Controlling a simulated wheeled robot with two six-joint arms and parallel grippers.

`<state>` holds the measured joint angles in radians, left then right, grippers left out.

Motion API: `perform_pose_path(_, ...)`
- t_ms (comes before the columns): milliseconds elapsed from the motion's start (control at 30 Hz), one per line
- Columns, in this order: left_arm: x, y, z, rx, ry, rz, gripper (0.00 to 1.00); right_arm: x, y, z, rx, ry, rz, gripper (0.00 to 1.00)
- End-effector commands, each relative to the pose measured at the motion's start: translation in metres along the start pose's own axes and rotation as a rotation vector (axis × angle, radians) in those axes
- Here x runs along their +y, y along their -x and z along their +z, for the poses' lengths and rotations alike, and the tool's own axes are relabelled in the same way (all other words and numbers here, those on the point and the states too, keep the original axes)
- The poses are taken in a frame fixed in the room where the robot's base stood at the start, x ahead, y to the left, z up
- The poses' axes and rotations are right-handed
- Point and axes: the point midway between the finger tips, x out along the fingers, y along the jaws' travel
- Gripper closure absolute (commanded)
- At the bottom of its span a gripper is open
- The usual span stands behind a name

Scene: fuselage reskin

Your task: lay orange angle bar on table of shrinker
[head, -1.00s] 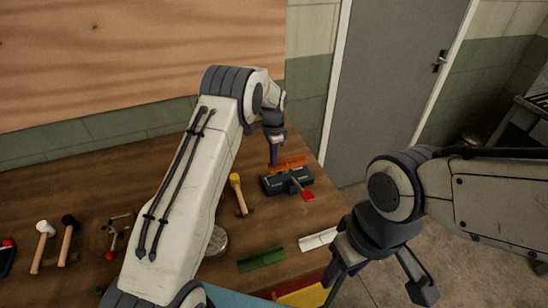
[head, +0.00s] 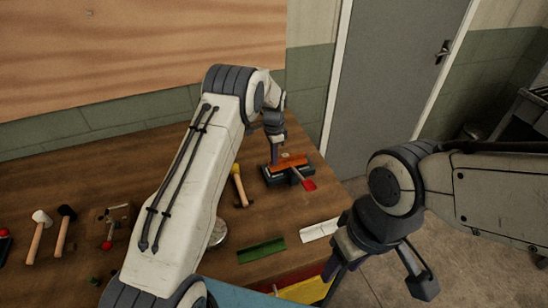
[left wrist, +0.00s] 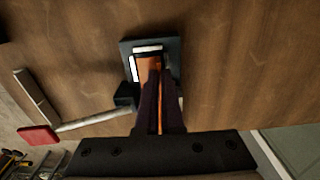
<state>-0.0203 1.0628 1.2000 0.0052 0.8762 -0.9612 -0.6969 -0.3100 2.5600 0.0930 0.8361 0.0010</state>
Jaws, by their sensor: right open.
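The orange angle bar (head: 291,161) rests on or just over the top of the dark shrinker (head: 272,182), whose lever ends in a red handle (head: 308,185). My left gripper (head: 275,161) points down at the bar's left part. In the left wrist view its fingers (left wrist: 160,105) are closed about the bar (left wrist: 150,66), with the shrinker (left wrist: 171,48) beneath. The fingers hide part of the bar, and full contact with the shrinker cannot be told. My right gripper (head: 378,283) is open and empty, beyond the table's right edge.
The wooden table (head: 120,170) holds a yellow-headed hammer (head: 239,187), a green angle piece (head: 262,250) and a white one (head: 319,230). More hammers (head: 62,232) lie at the left. A grey door (head: 390,80) stands behind the table's right end.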

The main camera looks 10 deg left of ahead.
Motion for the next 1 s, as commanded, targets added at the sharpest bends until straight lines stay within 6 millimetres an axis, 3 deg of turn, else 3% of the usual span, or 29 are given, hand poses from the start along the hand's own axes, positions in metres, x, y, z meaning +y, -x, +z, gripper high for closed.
perform_pose_path(967, 0.000, -0.014, 0.000, 0.000, 0.000, 0.000, 1.00, 0.001, -0.009, 0.001, 0.000, 0.000, 0.000, 0.50)
perform_pose_path(1000, 0.000, -0.014, 0.000, 0.000, 0.000, 0.000, 0.93, 0.001, -0.009, 0.001, 0.000, 0.000, 0.000, 0.50)
